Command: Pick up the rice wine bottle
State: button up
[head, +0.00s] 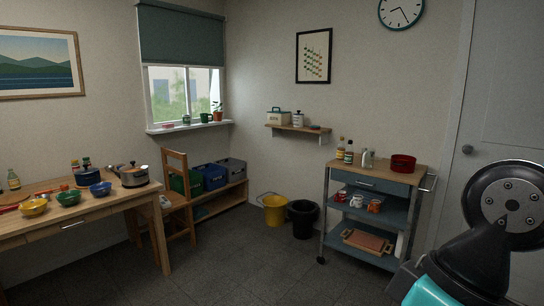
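I cannot tell for sure which bottle is the rice wine. Two small bottles stand upright on the wooden top of the blue trolley: a pale one with a label (340,149) and a darker one (349,152) beside it. A pale greenish bottle (13,180) stands upright at the far left on the wooden table (118,203). All are small and their labels are unreadable. Part of my arm shows at the lower right, in front of the door. My gripper is not in view.
The trolley (371,183) also bears a pale container (368,159) and a red round tin (403,164). A yellow bucket (275,210) and a black bin (303,219) stand left of it. A chair (178,208) is by the table. The floor ahead is clear.

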aim_at(341, 147)
jog(key=u, duration=0.7)
jog(key=i, duration=2.1)
jog(key=z, duration=1.05)
jog(key=i, duration=0.5)
jog(key=z, duration=0.55)
